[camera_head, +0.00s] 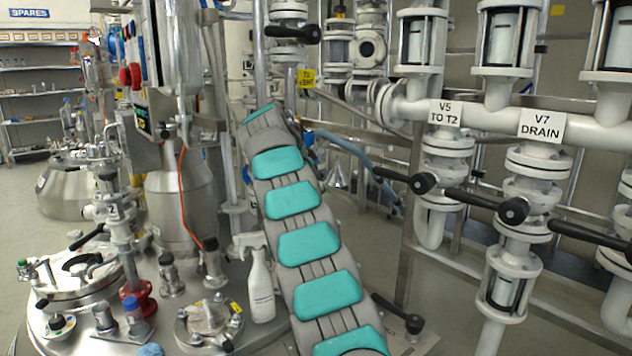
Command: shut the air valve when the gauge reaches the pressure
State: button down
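My arm, grey with teal pads, rises from the bottom centre and leans up to the left. It bends away at its top, and my gripper is not visible. I cannot make out a pressure gauge with a readable dial. A small dark box with a green spot (143,121) is mounted by the steel vessel at left, but its reading is too small to tell. No valve carries a readable air label. Red and blue fittings (131,76) sit on the upper left pipework. Black-handled valves stand at right, under the labels V5 TO T2 (446,113) and V7 DRAIN (541,125).
A white spray bottle (260,285) stands on the round steel vessel lid (250,335), close left of my arm. Black lever handles (487,204) stick out from the right pipework. A blue hose (352,150) runs behind my arm. Open floor (30,245) lies at far left.

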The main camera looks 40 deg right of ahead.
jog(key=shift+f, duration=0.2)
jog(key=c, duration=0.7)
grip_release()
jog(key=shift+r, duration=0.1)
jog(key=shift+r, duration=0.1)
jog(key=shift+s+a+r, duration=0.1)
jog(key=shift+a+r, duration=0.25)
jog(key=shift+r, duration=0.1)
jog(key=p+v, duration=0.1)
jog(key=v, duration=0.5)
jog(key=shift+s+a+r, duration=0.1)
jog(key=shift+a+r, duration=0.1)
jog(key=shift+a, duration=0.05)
